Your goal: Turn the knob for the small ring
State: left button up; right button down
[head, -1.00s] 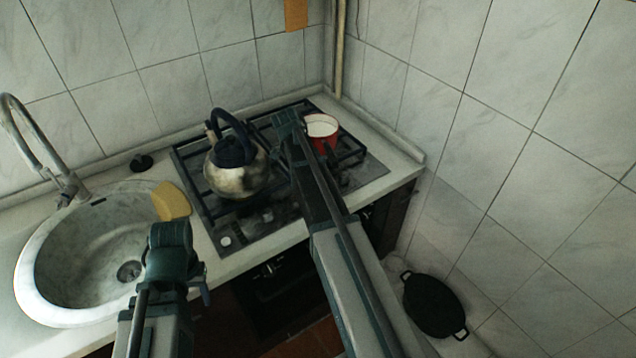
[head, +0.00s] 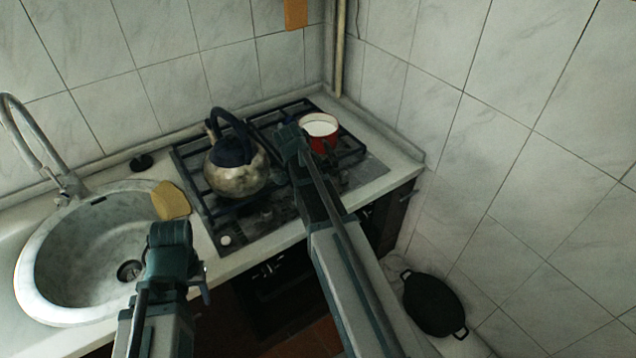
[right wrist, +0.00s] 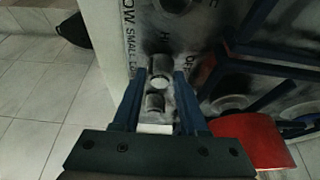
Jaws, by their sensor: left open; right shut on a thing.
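In the right wrist view, my right gripper (right wrist: 160,80) has its two fingers on either side of a grey knob (right wrist: 160,66) on the hob's panel, and it is shut on it. A second grey knob (right wrist: 155,102) shows nearer the palm. Printed lettering, including "SMALL", runs beside the knobs. In the head view, my right forearm reaches over the hob (head: 262,222) and hides the gripped knob. My left gripper (head: 170,245) is open and empty in front of the sink; its fingertips are hard to make out.
A kettle (head: 238,178) stands on the left of the hob, and a red pot (head: 326,142) is close to my right wrist. A black pan (head: 434,305) lies low at right.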

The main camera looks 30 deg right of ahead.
jog(key=n+t, duration=0.1)
jog(key=n, duration=0.1)
jog(key=n+t, duration=0.1)
jog(key=n, duration=0.2)
jog(key=shift+s+y, duration=0.15)
jog(key=shift+y, duration=0.25)
jog(key=shift+n, duration=0.3)
jog(key=shift+c, duration=2.2)
grip_release()
jog(key=shift+r, duration=0.15)
jog(key=p+v, duration=1.2)
jog(key=v, duration=0.1)
jog(key=shift+r+p, duration=0.25)
jog(key=shift+p, duration=0.1)
jog(key=shift+s+a, duration=0.1)
